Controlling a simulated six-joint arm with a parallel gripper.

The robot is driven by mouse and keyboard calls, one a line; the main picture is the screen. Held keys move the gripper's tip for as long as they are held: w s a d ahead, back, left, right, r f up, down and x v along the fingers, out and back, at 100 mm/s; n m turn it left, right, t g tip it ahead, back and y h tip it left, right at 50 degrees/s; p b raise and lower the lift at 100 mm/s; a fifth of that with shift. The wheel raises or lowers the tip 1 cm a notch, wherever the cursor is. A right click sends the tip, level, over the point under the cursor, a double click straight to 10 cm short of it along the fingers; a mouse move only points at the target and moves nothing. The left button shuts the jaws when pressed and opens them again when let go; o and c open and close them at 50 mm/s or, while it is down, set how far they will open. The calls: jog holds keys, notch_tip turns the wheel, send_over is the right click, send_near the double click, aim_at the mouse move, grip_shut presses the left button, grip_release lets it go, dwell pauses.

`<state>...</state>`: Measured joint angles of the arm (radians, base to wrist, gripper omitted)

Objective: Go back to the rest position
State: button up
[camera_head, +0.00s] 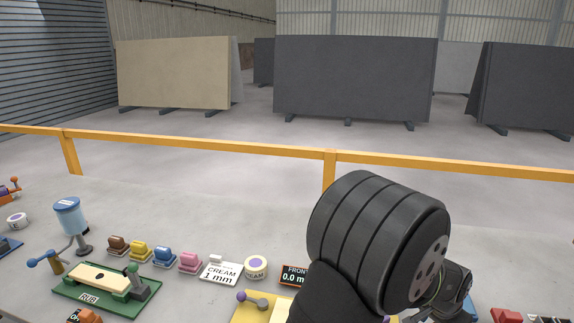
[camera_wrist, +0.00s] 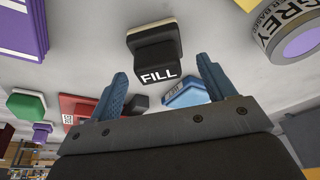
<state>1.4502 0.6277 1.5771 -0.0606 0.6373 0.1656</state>
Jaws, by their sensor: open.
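My gripper (camera_wrist: 161,68) shows in the wrist view with its two blue fingers spread apart and nothing between them. A dark block labelled FILL (camera_wrist: 155,60) appears beyond the fingertips, in line with the gap; the fingers do not appear to hold it. In the head view my dark arm fills the lower right, and the gripper itself cannot be made out there.
In the wrist view, a GREY-labelled roll (camera_wrist: 290,30), a blue block (camera_wrist: 187,94), a green block (camera_wrist: 26,104) and a purple-sided item (camera_wrist: 22,28) surround the gripper.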

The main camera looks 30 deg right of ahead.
jog(key=shift+r, duration=0.55)
